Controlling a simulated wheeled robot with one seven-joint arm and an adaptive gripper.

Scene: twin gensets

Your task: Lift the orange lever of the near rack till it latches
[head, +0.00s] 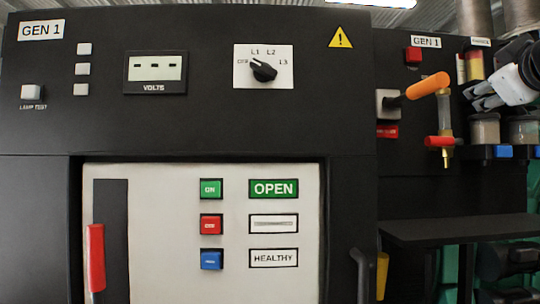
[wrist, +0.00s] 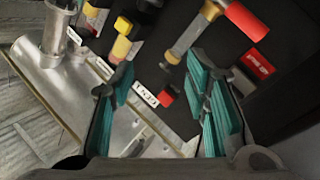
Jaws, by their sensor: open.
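The orange lever (head: 428,86) slopes up to the right from a pale pivot plate (head: 388,104) on the dark GEN 1 rack at the right of the head view. My gripper (head: 484,96) is at the upper right, right of the lever's end and apart from it in the picture. In the wrist view my gripper (wrist: 158,78) is open, with teal pads and nothing seen held between them. I cannot make out the orange lever in the wrist view; the right finger may hide it.
A glass tube with a red-handled brass cock (head: 440,142) hangs below the lever; its red handle (wrist: 245,20) also shows in the wrist view. A red button (head: 413,55) sits above. Clear bowls (head: 485,130) and a dark shelf (head: 450,229) lie nearby. The GEN 1 panel (head: 205,125) fills the left.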

